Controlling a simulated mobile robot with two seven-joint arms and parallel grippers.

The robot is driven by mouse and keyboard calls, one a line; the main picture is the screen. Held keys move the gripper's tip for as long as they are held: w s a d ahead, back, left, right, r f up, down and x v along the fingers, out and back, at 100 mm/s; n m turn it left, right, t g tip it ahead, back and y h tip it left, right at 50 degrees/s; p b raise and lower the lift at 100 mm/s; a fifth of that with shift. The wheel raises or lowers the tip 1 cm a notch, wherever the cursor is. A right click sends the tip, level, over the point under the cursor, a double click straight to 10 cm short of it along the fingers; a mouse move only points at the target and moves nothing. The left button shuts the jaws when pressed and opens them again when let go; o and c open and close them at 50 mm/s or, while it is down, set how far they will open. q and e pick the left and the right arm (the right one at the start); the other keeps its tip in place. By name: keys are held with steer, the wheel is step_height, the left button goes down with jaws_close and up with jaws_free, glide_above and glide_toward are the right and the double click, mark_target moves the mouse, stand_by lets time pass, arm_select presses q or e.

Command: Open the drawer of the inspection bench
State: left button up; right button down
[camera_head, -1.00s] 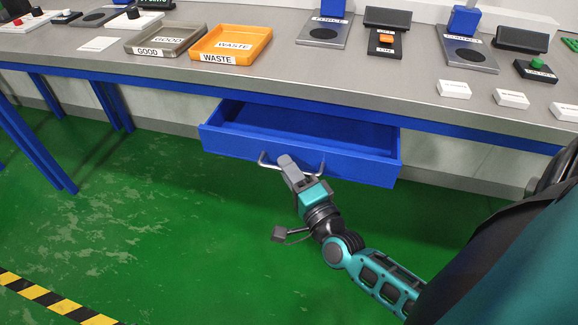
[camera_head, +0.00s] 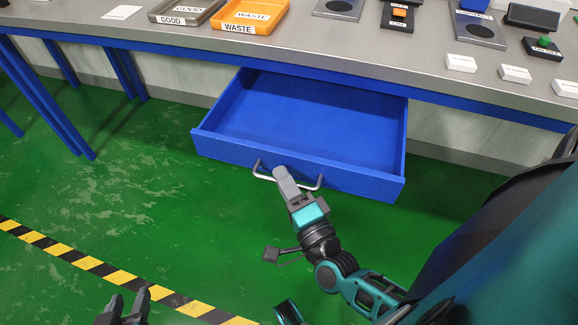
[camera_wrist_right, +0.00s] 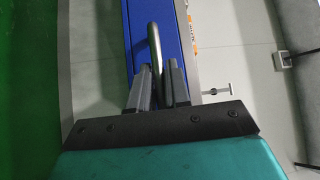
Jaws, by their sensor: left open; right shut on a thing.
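The blue drawer (camera_head: 300,125) of the inspection bench (camera_head: 330,58) stands well out from under the bench top, and its inside looks empty. Its silver bar handle (camera_head: 264,174) is on the front panel. My right gripper (camera_head: 284,176) is shut on the handle; in the right wrist view the two fingers (camera_wrist_right: 158,85) stand on either side of the handle bar (camera_wrist_right: 154,48). My left gripper (camera_head: 126,305) is open and empty, low at the bottom left of the head view, over the floor and apart from the bench.
On the bench top are a grey GOOD tray (camera_head: 185,12), an orange WASTE tray (camera_head: 250,14), several white label blocks (camera_head: 461,64) and a green-button box (camera_head: 542,47). Blue bench legs (camera_head: 45,100) stand at left. Green floor (camera_head: 150,190) with a striped line (camera_head: 95,265) lies in front.

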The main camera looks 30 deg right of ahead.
arm_select(q)
steer(key=shift+w+r, duration=0.15)
arm_select(e)
steer(key=shift+s+a, duration=0.15)
steer(key=c, duration=1.2)
jaws_free()
arm_select(q)
steer(key=shift+a, duration=0.15)
steer(key=shift+s, duration=0.25)
